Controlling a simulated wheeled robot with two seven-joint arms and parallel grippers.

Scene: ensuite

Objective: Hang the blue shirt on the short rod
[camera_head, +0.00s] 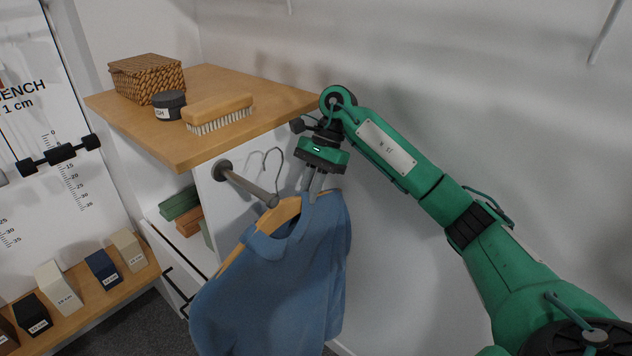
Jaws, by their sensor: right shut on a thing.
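The blue shirt (285,275) hangs tilted on a wooden hanger (279,217), its left side lower in the picture. My right gripper (313,190) is shut on the hanger at the shirt's right shoulder; the grip point is partly hidden by cloth. The short rod (248,186) is a grey peg on a round mount, sticking out from the white cabinet side. The hanger's metal hook (273,153) stands up just right of the rod, close to its free end. I cannot tell whether the hook touches or passes over the rod. My left gripper is out of view.
A wooden cabinet top (215,85) holds a wicker basket (148,77), a dark tin (169,104) and a brush (218,112). Its front edge lies just above the rod. A low shelf (100,312) with several labelled blocks is at lower left.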

